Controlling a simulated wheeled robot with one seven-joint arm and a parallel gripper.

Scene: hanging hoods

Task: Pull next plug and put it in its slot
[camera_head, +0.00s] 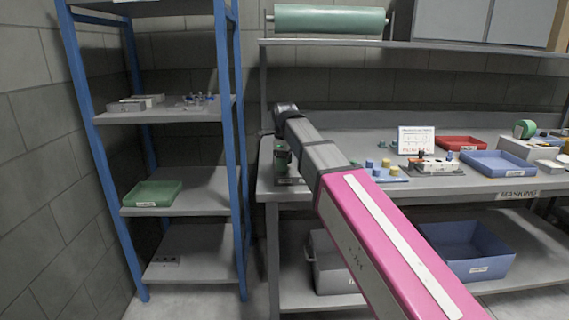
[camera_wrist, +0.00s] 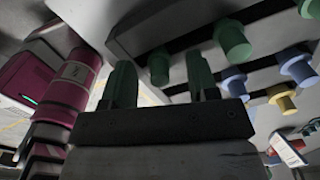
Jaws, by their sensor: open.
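My gripper (camera_wrist: 160,78) is open in the wrist view, with its two green fingers apart. A green plug (camera_wrist: 158,65) shows between the fingertips; I cannot tell whether it lies between the fingers or beyond them. Another green plug (camera_wrist: 232,42) is right of the right finger. Blue plugs (camera_wrist: 297,66) and a yellow plug (camera_wrist: 282,98) stand farther right. In the head view, yellow plugs (camera_head: 369,164) and blue ones stand on a board (camera_head: 392,178) on the bench. My gripper cannot be made out there. The slots are not clearly visible.
The workbench (camera_head: 455,185) carries a white sign (camera_head: 416,140), a red tray (camera_head: 461,143) and a blue tray (camera_head: 497,163). A dark green item (camera_head: 282,157) stands at its left end. A blue-framed shelf (camera_head: 175,113) is on the left. A blue bin (camera_head: 466,250) sits below the bench.

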